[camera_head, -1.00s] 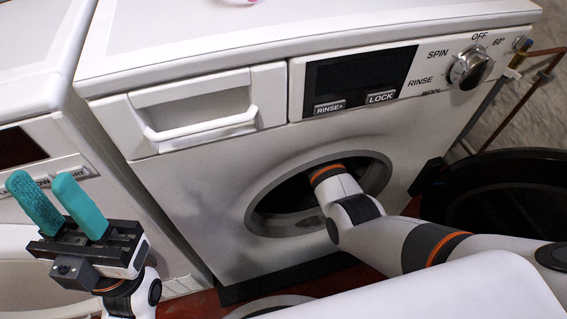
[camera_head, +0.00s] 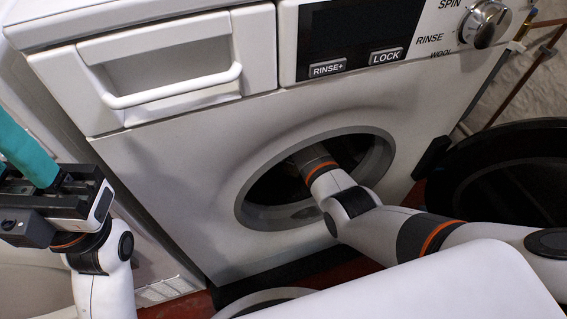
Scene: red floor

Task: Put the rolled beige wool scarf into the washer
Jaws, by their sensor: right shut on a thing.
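The washer (camera_head: 175,175) stands in front of me, with its round door opening (camera_head: 385,150) uncovered. My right arm reaches into this opening, and my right gripper (camera_head: 306,160) is mostly hidden in the dark drum. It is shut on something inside. The rolled beige wool scarf cannot be made out, as the rim and my wrist cover that spot. My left gripper (camera_head: 22,150) is at the left edge, partly cut off, with a teal finger showing. It looks open and empty, away from the washer's opening.
The washer's round dark door (camera_head: 505,180) is swung open to the right, close to my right forearm. A detergent drawer (camera_head: 165,75) and a control knob (camera_head: 485,25) are above the opening. Another white machine stands at the left. Red floor shows below.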

